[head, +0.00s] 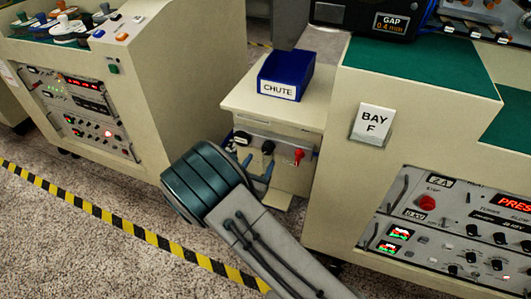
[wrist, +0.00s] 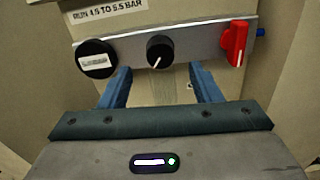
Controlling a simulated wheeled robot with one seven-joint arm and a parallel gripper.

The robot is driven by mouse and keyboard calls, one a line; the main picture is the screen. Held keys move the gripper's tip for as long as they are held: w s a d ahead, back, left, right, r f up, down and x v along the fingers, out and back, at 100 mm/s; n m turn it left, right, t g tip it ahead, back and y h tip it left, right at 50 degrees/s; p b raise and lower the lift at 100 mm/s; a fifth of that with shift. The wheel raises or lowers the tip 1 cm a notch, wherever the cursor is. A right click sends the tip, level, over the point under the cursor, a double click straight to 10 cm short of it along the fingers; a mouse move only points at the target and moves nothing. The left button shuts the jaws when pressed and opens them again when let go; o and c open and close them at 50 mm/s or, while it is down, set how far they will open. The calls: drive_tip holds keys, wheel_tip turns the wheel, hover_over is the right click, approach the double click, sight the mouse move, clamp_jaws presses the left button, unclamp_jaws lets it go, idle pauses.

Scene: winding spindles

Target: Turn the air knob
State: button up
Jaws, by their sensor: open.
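The air knob (wrist: 160,51) is a small black knob with a white pointer line, in the middle of a grey metal strip in the wrist view. The line slants down and to the left. In the head view the black knob (head: 268,147) shows on the front of the cream cabinet. My gripper (wrist: 160,73) is open, its two blue fingers apart and pointing at the strip. The knob lies between the fingers' lines, just beyond the tips in the picture. I cannot tell whether they touch anything. In the head view my gripper (head: 258,168) is partly hidden behind my wrist.
A black round part with a pale label (wrist: 95,58) sits left of the knob, and a red lever (wrist: 237,42) right. A plate above reads "RUN 4.5 TO 5.5 BAR". A blue CHUTE box (head: 286,75) tops the cabinet. The BAY F machine (head: 330,180) stands close at right.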

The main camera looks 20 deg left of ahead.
sight(266, 151)
drive_tip(key=w, duration=0.5)
drive_tip(key=shift+w+d, duration=0.25)
drive_tip(key=shift+w, duration=0.05)
